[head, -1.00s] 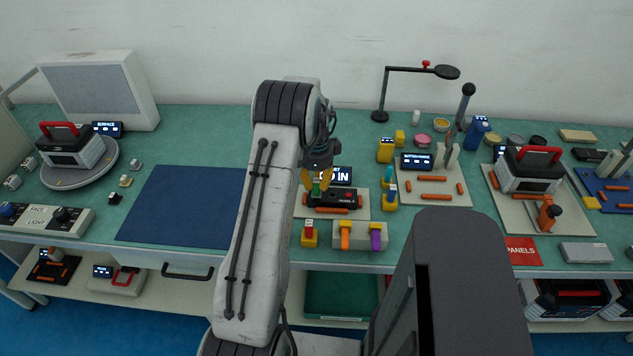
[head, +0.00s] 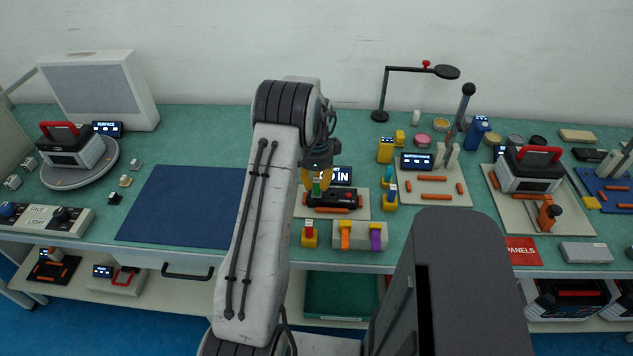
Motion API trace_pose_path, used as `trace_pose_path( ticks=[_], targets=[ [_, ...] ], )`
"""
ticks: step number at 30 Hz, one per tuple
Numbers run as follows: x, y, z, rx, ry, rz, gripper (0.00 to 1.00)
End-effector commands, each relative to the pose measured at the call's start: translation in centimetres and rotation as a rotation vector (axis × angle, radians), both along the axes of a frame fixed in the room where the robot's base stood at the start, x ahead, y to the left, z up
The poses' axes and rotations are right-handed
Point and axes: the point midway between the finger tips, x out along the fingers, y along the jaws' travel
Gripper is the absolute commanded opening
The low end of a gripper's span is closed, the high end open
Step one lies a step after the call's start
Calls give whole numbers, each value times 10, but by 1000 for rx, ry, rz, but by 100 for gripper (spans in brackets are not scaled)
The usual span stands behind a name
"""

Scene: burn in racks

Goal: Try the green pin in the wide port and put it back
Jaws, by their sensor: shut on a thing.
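My gripper (head: 317,181) has yellow fingertips and is shut on the green pin (head: 316,190). The pin stands upright at the left part of a black panel block (head: 334,199) with a red button. Whether the pin's lower end sits inside a port there is too small to tell, and I cannot make out which port is the wide one. The block lies on a pale mat (head: 357,212) with orange bars, in front of a small display (head: 340,176). My arm hides the area just left of it.
A yellow holder with a red pin (head: 309,234) and a white holder with orange and purple pieces (head: 360,238) stand in front. Yellow holders with blue or teal pins (head: 390,195) stand to the right. The blue mat (head: 178,205) on the left is clear.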

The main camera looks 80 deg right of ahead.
Motion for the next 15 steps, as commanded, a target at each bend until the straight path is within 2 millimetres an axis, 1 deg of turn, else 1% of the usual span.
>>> trace_pose_path(
  ticks=[8, 15],
  targets=[
    [0, 0, 1, 1, 0, 0, 0],
    [0, 0, 7, 0, 0, 0, 0]
  ],
)
